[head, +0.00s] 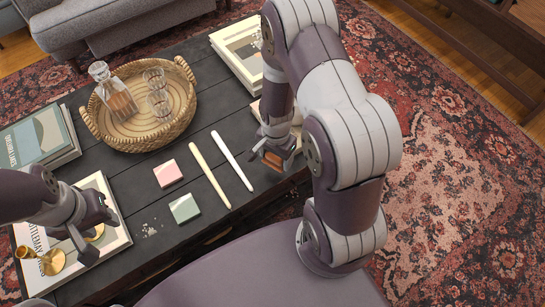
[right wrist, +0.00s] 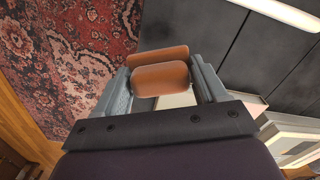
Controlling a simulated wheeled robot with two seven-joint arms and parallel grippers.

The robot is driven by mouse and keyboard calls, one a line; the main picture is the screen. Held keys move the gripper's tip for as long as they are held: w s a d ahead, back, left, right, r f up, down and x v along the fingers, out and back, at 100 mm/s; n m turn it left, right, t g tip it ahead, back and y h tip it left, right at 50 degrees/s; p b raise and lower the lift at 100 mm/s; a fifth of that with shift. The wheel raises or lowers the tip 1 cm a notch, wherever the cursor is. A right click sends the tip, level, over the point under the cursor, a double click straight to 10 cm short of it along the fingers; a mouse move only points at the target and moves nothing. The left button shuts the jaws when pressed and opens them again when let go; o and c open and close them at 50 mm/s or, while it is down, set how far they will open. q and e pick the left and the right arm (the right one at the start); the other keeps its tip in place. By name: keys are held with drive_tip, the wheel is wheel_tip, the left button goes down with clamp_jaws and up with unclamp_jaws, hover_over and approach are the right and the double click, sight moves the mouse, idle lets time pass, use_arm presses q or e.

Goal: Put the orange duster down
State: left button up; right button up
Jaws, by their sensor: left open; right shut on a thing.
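The orange duster (head: 272,158) is in my right gripper (head: 275,150), near the right edge of the dark table (head: 215,215). In the right wrist view the duster (right wrist: 160,78) sits between both fingers of my right gripper (right wrist: 160,88), which is shut on it. The duster's underside is hidden, and I cannot tell whether it touches the table. My left gripper (head: 92,228) is open and empty, above the book at the table's near left, close to a gold candle holder (head: 53,261).
A wicker tray (head: 86,122) holds a decanter and glasses. A cream stick (head: 209,172), a white stick (head: 232,160), a pink square (head: 168,173) and a green square (head: 184,208) lie mid-table. Crumbs (head: 150,229) lie near the front. Books (head: 40,140) are at the left; the patterned rug (head: 450,180) surrounds the table.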

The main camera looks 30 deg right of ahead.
sight(269, 157)
drive_tip(key=w+f, duration=0.1)
drive_tip(key=w, duration=0.1)
drive_tip(key=w+f+b, duration=0.1)
drive_tip(key=shift+w+f, duration=0.35)
drive_tip(key=shift+w, duration=0.05)
drive_tip(key=shift+f+b, duration=0.6)
drive_tip(key=shift+f, duration=1.2)
drive_tip(key=shift+f, duration=0.2)
drive_tip(key=o, duration=1.2)
